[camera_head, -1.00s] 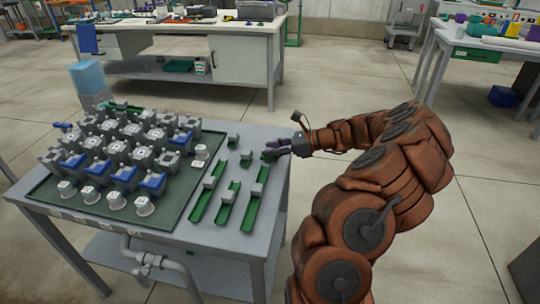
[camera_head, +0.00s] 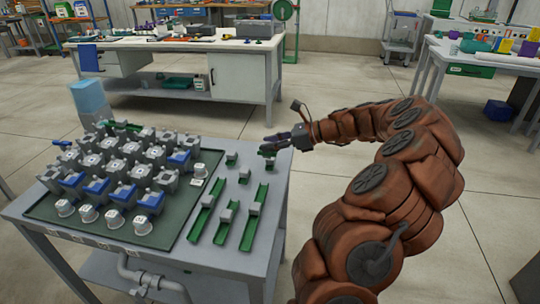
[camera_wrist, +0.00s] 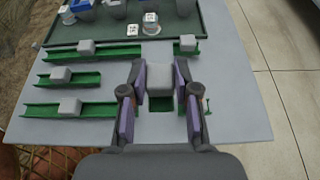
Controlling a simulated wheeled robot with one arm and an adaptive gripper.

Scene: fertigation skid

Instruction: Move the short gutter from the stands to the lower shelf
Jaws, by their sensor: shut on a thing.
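My gripper (camera_head: 277,146) is above the right rear edge of the near table, shut on a small green piece (camera_head: 268,151), which I take for the short gutter. In the wrist view a grey block (camera_wrist: 160,80) and a green part (camera_wrist: 160,104) show between my gripper's purple fingers (camera_wrist: 159,95). The held piece is partly hidden by the fingers. Two small grey-and-green pieces, perhaps the stands, are on the table, one at the rear (camera_head: 231,159) and one nearer (camera_head: 245,175). A lower shelf (camera_head: 105,268) shows under the near table.
Several green gutters with grey blocks, one of them at the right (camera_head: 250,228), lie on the near table. A dark tray (camera_head: 55,222) of grey and blue fittings fills its left. Pipework (camera_head: 150,280) hangs at the table's front.

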